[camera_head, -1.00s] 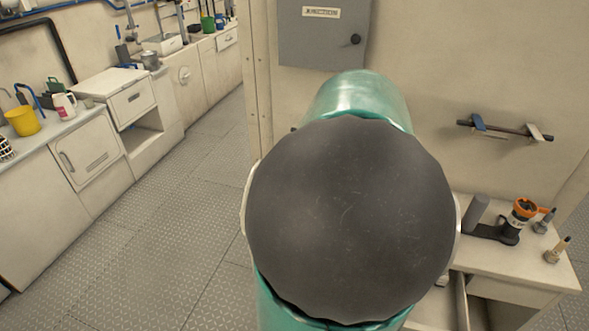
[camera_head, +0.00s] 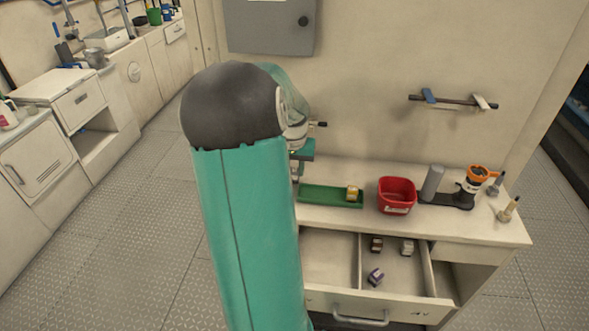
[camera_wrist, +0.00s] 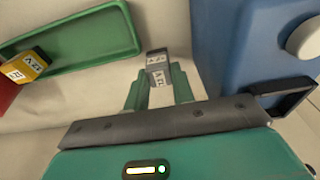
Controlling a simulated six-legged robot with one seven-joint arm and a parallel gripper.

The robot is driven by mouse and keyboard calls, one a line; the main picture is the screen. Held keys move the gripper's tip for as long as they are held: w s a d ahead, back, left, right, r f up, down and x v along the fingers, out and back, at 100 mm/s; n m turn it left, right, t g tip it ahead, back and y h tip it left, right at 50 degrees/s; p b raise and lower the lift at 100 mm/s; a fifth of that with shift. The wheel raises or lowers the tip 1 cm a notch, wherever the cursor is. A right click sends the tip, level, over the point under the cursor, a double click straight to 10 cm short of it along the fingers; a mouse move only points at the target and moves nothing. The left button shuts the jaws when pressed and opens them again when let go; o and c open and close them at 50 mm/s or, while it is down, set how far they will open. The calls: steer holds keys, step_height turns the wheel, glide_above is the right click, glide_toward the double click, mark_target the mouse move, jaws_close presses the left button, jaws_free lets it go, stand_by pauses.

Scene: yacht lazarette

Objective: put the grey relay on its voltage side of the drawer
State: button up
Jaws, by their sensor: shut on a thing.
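The grey relay (camera_wrist: 157,62) is between the fingertips of my gripper (camera_wrist: 160,88) in the wrist view, held above the pale worktop. Its white label is upside down and small; it may read 12 V. In the head view my gripper (camera_head: 297,168) is mostly hidden behind my arm, left of the green tray (camera_head: 318,199), and the relay cannot be made out. The open drawer (camera_head: 372,305) has a divider (camera_head: 360,262). The visible part of its left side is empty. Its right side holds a brown relay (camera_head: 376,244), a whitish relay (camera_head: 407,247) and a purple relay (camera_head: 376,277). Marks on the drawer front are unreadable.
A yellow relay (camera_head: 352,193) sits in the tray's right end. A red bin (camera_head: 397,196) and an orange-topped device (camera_head: 473,184) stand to the right on the worktop. In the wrist view a large blue object (camera_wrist: 240,45) fills the right. My arm hides the drawer's left edge.

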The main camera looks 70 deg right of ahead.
steer(key=shift+f, duration=0.3)
steer(key=shift+f, duration=0.3)
steer(key=o, duration=1)
steer(key=shift+a+f, duration=0.1)
steer(key=shift+f, duration=0.1)
steer(key=shift+c, duration=0.2)
step_height(320, 180, up, 13)
steer(key=a, duration=0.1)
steer(key=shift+s+a, duration=0.2)
